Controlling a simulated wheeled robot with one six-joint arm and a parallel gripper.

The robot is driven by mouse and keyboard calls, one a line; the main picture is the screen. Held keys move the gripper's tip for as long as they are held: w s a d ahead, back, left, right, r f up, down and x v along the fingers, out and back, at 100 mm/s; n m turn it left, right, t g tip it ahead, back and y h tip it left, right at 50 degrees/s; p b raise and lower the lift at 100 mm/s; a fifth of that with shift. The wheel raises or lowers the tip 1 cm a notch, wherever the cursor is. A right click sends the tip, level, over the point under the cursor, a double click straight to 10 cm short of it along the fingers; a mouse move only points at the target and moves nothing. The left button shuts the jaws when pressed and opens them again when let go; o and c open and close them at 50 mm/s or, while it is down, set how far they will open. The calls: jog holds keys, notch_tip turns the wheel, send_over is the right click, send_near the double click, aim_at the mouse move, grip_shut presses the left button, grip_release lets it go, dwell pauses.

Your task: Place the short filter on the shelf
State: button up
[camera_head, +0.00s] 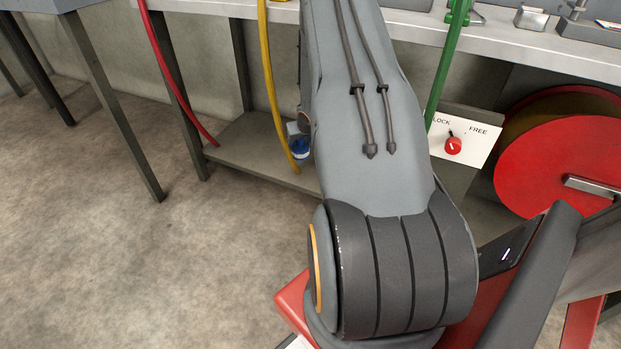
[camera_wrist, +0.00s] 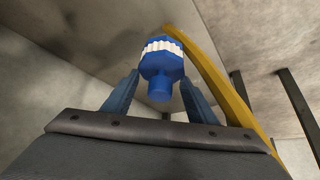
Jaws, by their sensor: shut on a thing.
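The filter (camera_wrist: 162,62) is a short blue piece with a white ribbed band and a narrower blue end. My gripper (camera_wrist: 160,86) is shut on it, with one blue-grey finger on each side in the wrist view. In the head view a small blue part of the filter (camera_head: 301,150) shows beside my arm, which hides most of my gripper. The shelf (camera_head: 238,150) is a low grey board under the workbench. In the head view the filter overlaps the shelf's right part; I cannot tell whether they touch.
A yellow hose (camera_head: 268,75) hangs from the bench close beside the filter, also in the wrist view (camera_wrist: 215,75). A red hose (camera_head: 165,65) and a green hose (camera_head: 449,60) hang further off. A red reel (camera_head: 560,165) and a LOCK/FREE panel (camera_head: 478,137) stand at right.

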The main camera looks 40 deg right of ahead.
aim_at(305, 156)
jog(key=shift+d+f, duration=0.3)
jog(key=shift+d+f+b, duration=0.1)
jog(key=shift+f+b, duration=0.3)
notch_tip(305, 156, down, 9)
jog(key=b, duration=0.4)
jog(key=shift+f, duration=0.1)
jog(key=shift+f, duration=0.1)
jog(key=o, duration=1.3)
jog(key=shift+c, duration=0.2)
jog(key=p+v, duration=0.4)
jog(key=v, duration=0.8)
